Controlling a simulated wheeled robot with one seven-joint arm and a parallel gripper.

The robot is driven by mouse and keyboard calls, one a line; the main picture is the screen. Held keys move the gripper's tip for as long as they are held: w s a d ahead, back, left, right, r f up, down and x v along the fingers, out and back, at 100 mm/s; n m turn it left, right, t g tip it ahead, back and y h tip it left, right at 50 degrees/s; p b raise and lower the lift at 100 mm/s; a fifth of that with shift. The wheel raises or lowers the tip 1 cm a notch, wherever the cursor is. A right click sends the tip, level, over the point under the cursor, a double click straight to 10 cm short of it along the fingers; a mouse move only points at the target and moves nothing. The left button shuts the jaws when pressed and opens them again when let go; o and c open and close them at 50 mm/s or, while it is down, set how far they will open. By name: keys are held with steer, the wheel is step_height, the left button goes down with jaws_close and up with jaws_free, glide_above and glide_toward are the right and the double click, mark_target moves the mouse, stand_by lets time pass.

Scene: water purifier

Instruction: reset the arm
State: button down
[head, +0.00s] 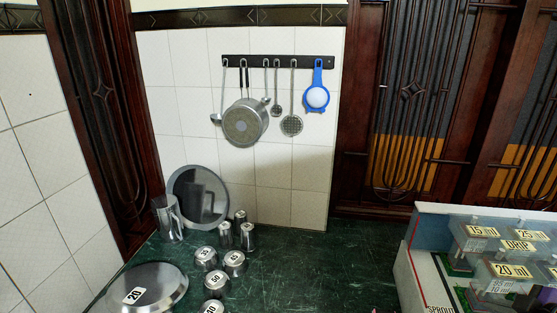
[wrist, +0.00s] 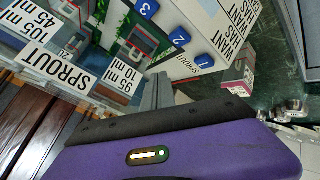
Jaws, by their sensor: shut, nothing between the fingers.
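My gripper (wrist: 158,88) shows in the wrist view as a purple body with a dark bar and narrow grey fingers, which are shut and empty. The fingers point toward the water purifier (wrist: 212,22), which has a white panel with blue buttons numbered 1, 2 and 3. Its SPROUT label (wrist: 75,68) is at the left. In the head view the purifier (head: 425,280) stands at the right with clear boxes marked 15, 25 and 20 ml. Whether the gripper touches it cannot be told.
Several metal weights (head: 235,260) stand on the green counter (head: 310,260), near a metal jug (head: 168,220) and a round plate (head: 200,197). A lid marked 20 (head: 155,285) lies at the front left. Utensils hang from a rail (head: 278,62). The counter's middle is clear.

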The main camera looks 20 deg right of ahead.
steer(key=a+f+m, duration=0.1)
steer(key=a+f, duration=0.2)
steer(key=a, duration=0.4)
steer(key=s+a+f+m+t, duration=0.1)
steer(key=a+f+m, duration=0.1)
steer(key=a+f, duration=0.3)
steer(key=a+f+m, duration=0.1)
steer(key=a+f, duration=0.1)
steer(key=a, duration=0.6)
steer(key=s+a+r+m+t+y, duration=0.1)
steer(key=s+a+r+t+y, duration=0.15)
steer(key=s+a+r, duration=0.45)
steer(key=s+a+r+t+y, duration=0.1)
steer(key=s+a+r+t, duration=0.25)
steer(key=s+a, duration=0.65)
step_height(320, 180, down, 6)
steer(key=w+a+b, duration=0.1)
steer(key=w+b, duration=0.1)
steer(key=b, duration=0.5)
steer(key=shift+a+g, duration=0.35)
steer(key=shift+g, duration=0.05)
steer(key=shift+f, duration=0.1)
